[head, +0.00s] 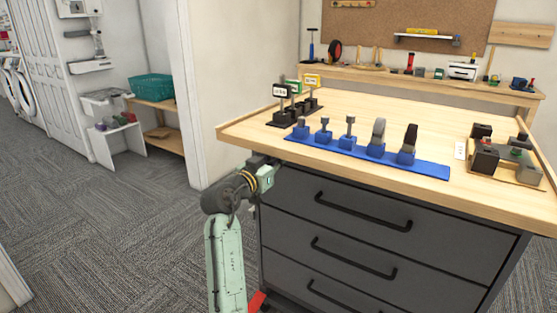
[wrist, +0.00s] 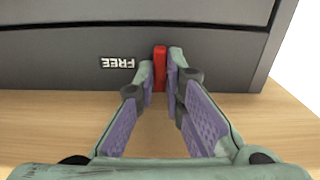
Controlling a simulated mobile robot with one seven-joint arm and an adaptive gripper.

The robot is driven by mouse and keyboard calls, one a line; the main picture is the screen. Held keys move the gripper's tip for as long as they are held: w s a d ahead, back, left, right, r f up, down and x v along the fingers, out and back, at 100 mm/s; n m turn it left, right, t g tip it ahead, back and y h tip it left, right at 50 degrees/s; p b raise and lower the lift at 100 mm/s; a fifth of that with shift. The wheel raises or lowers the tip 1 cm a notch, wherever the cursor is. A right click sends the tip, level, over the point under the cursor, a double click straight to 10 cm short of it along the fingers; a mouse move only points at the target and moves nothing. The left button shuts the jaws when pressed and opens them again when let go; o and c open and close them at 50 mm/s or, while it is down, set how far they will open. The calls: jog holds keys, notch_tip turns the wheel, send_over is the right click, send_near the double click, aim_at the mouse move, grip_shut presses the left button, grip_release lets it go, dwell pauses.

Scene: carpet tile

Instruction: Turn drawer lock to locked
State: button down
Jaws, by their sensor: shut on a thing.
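The drawer lock shows as a narrow red handle (wrist: 160,68) on the dark grey drawer front in the wrist view, standing upright in the picture. My gripper (wrist: 161,78) is shut on it, with one fingertip on each side. A white "FREE" label (wrist: 118,63) appears upside down beside the lock, to its left. No other lock label is visible. In the head view my gripper (head: 268,172) is at the upper left corner of the drawer cabinet (head: 330,244), just under the wooden top. The lock itself is hidden there behind my arm.
The wooden worktop (head: 400,115) overhangs the drawers. On it are a blue holder (head: 425,168) with several tools, black stands with small signs (head: 282,92), and a board with dark blocks (head: 510,165). Black drawer handles (head: 362,212) stick out. Carpet left of the cabinet is clear.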

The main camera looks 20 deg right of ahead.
jog(key=shift+f, duration=0.1)
jog(key=c, duration=2)
grip_release()
jog(key=shift+o, duration=0.2)
jog(key=v, duration=1.2)
jog(key=shift+s, duration=0.1)
